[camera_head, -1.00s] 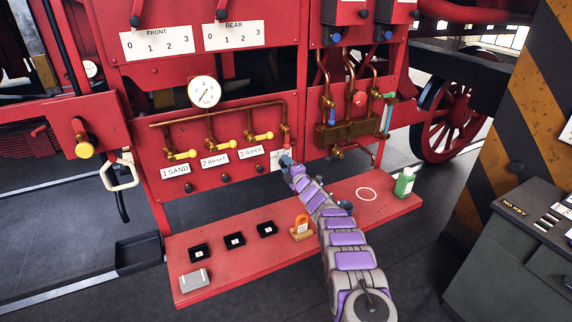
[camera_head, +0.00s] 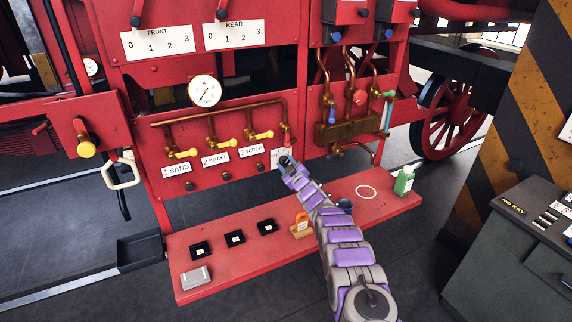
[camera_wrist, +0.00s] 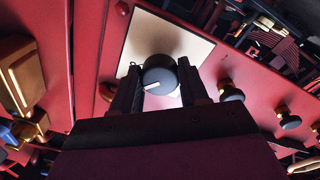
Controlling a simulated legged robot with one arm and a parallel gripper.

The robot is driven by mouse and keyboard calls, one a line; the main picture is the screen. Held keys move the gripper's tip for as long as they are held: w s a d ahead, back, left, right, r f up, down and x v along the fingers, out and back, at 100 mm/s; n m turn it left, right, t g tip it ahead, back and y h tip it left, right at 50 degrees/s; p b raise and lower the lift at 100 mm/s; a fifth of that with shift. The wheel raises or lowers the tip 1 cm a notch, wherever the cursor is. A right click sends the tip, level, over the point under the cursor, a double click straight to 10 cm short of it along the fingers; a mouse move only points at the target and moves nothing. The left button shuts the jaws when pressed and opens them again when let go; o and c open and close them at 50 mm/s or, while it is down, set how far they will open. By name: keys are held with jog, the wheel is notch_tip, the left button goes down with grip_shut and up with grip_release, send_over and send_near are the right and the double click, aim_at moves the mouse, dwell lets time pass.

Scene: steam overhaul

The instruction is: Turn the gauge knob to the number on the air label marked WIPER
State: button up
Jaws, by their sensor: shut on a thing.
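The black gauge knob (camera_wrist: 160,76) shows in the wrist view with a pale pointer line toward its lower left. It sits in front of a cream plate (camera_wrist: 150,35). My gripper (camera_wrist: 160,90) has a dark finger on each side of the knob and is shut on it. In the head view my gripper (camera_head: 286,162) is at the right end of the label row and hides the knob. The air label marked WIPER (camera_head: 251,151) reads "3 WIPER". Labels "1 SAND" (camera_head: 177,169) and "2 BRAKE" (camera_head: 216,158) are to its left.
A round white gauge (camera_head: 205,91) is above the yellow valve handles (camera_head: 222,143). The red shelf (camera_head: 225,262) below holds small black boxes, a grey box (camera_head: 196,278), an orange padlock-like item (camera_head: 301,223) and a green bottle (camera_head: 404,180). A striped pillar (camera_head: 510,110) stands right.

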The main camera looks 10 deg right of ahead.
jog(key=shift+s+f+m, duration=0.1)
jog(key=shift+f+m, duration=0.15)
jog(key=shift+m, duration=0.75)
jog(key=shift+f+m, duration=0.2)
jog(key=shift+m, duration=0.8)
jog(key=o, duration=0.9)
jog(key=shift+r, duration=0.1)
jog(key=shift+o, duration=0.7)
jog(key=shift+r, duration=0.2)
